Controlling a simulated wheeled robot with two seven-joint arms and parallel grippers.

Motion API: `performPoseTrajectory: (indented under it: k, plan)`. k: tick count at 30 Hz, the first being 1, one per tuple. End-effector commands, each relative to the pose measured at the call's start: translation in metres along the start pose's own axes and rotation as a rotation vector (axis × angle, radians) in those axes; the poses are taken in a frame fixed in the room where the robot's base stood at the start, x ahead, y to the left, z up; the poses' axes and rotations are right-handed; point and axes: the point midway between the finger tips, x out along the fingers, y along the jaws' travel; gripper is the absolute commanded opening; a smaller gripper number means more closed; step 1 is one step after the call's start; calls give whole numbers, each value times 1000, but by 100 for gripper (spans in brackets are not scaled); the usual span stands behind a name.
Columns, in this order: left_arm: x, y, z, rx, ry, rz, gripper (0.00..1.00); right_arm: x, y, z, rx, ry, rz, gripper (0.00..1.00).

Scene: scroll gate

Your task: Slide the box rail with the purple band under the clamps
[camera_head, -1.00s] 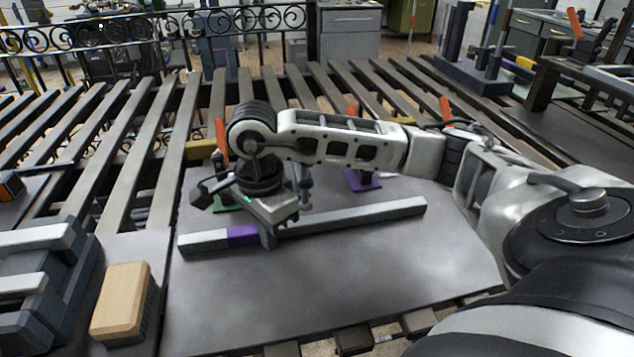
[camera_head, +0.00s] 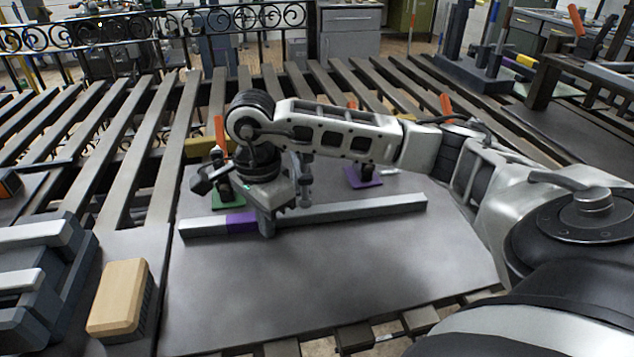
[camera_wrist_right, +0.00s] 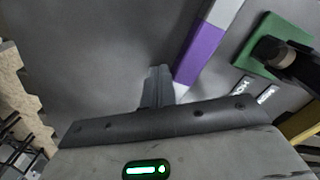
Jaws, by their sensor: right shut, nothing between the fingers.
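The box rail (camera_head: 350,211) is a long grey bar with a purple band (camera_head: 242,222) near its left end. It lies on the grey plate, in front of two toggle clamps with orange handles. One clamp has a green base (camera_head: 228,199), the other a purple base (camera_head: 362,179). My right gripper (camera_head: 267,228) is shut and empty, pointing down at the rail's near side just right of the band. In the wrist view its fingertips (camera_wrist_right: 158,88) are right beside the purple band (camera_wrist_right: 201,54); contact is hard to tell. My right forearm partly hides the clamps. My left gripper is out of view.
A wood-topped block (camera_head: 118,297) and a dark grey stand (camera_head: 45,270) are at the left. The grey plate (camera_head: 330,285) is clear in front of the rail. Slatted bars lie behind the plate. A dark post fixture (camera_head: 480,70) stands at the back right.

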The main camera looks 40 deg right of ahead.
Motion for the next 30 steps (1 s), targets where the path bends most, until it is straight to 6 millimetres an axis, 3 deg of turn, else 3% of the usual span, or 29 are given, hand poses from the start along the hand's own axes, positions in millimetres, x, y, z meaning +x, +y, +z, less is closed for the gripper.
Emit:
performPoseTrajectory:
  k: [30]
  plan:
    - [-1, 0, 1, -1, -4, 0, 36, 0, 20, 12, 1, 0, 0, 0]
